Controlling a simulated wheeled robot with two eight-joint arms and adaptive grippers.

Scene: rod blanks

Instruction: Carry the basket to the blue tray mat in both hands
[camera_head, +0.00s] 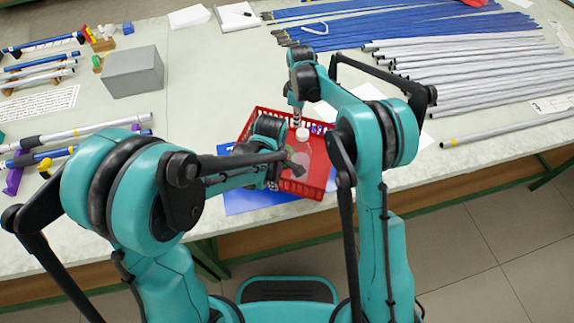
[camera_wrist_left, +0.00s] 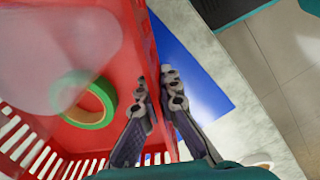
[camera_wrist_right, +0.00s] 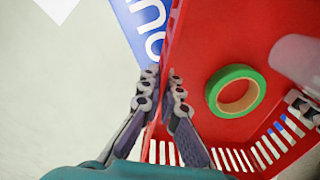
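The red basket (camera_head: 322,170) overlaps the blue tray mat (camera_head: 245,200) in the head view, lying mostly to the mat's right. I cannot tell whether it rests or hangs just above. A translucent white-capped bottle (camera_head: 303,148) and a green tape roll (camera_wrist_right: 236,91) are inside. My left gripper (camera_wrist_left: 158,88) has one finger inside and one outside a basket wall and looks closed on it. My right gripper (camera_wrist_right: 162,88) straddles the opposite wall and also looks closed on it. The mat shows beside the basket in the left wrist view (camera_wrist_left: 190,70) and, with white lettering, in the right wrist view (camera_wrist_right: 145,25).
A grey box (camera_head: 133,72) stands at the left of the pale table. Blue rods (camera_head: 400,25) and grey rods (camera_head: 480,75) fill the right back. More rods on coloured holders lie at the left. The table's front edge runs close to the basket.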

